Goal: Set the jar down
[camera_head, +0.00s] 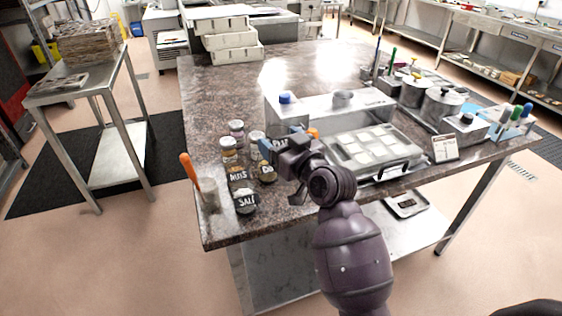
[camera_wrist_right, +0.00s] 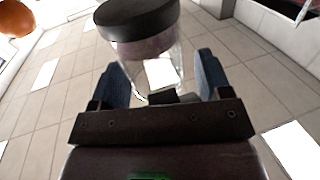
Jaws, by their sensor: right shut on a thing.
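The jar (camera_wrist_right: 155,62) is clear glass with a dark lid and something pinkish under it. In the right wrist view it stands between the two blue fingers of my right gripper (camera_head: 268,146), which is shut on it. In the head view this gripper is over the front left part of the stone-topped table (camera_head: 222,95), close to a group of small jars. Which glass there is the held jar, and whether its base touches the table, I cannot tell. My left gripper is not in view.
Jars (camera_head: 228,147) with black tags, one reading SALT (camera_head: 246,202), crowd the table's front left. A cup (camera_head: 209,195) with an orange handle is near the edge. A metal mould tray (camera_head: 375,150) lies right of my gripper.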

